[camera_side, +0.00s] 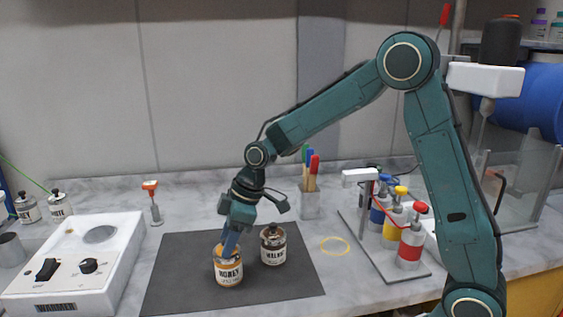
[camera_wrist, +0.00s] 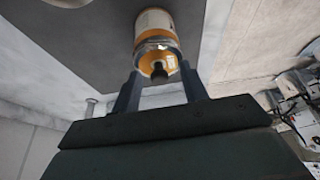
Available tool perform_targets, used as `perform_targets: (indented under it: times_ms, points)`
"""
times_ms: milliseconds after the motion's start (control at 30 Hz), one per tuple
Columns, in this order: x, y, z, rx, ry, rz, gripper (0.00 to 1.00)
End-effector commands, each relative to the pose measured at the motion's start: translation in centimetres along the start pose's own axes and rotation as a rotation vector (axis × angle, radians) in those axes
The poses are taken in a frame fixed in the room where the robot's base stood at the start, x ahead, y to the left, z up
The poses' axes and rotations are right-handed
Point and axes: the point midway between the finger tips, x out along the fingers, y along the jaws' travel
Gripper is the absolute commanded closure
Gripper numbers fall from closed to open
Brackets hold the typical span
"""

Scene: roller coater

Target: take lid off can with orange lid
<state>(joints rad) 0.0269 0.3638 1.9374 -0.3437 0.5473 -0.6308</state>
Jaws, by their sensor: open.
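The can with the orange lid (camera_side: 229,270) stands upright on the dark mat (camera_side: 170,281) in the side view. It also shows at the top of the wrist view, its orange lid (camera_wrist: 154,62) with a dark knob facing my gripper. My gripper (camera_side: 229,243) points down at the lid from above. In the wrist view the open fingers (camera_wrist: 158,88) stand on either side of the knob, with gaps visible between them and it. Whether the fingers touch the lid cannot be told.
A second can (camera_side: 273,248) with a dark lid stands close on the right. A white warmer (camera_side: 75,262) sits at the left. A rack with colored-cap bottles (camera_side: 400,240) stands at the right. A yellow ring (camera_side: 335,246) marks bare counter beside the mat. A holder with colored-handled tools (camera_side: 310,200) stands behind.

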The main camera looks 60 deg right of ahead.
Motion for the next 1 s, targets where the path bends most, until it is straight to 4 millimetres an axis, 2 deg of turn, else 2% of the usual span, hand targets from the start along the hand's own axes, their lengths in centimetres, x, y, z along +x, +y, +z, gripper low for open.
perform_targets:
  times_ms: [400, 633, 1000]
  points:
    - [-0.04, 0.02, 0.0, 0.0, 0.0, 0.0, 0.56]
    - [-0.04, 0.02, -0.01, 0.0, 0.0, 0.0, 1.0]
    - [-0.07, 0.02, -0.03, 0.0, 0.0, 0.001, 1.0]
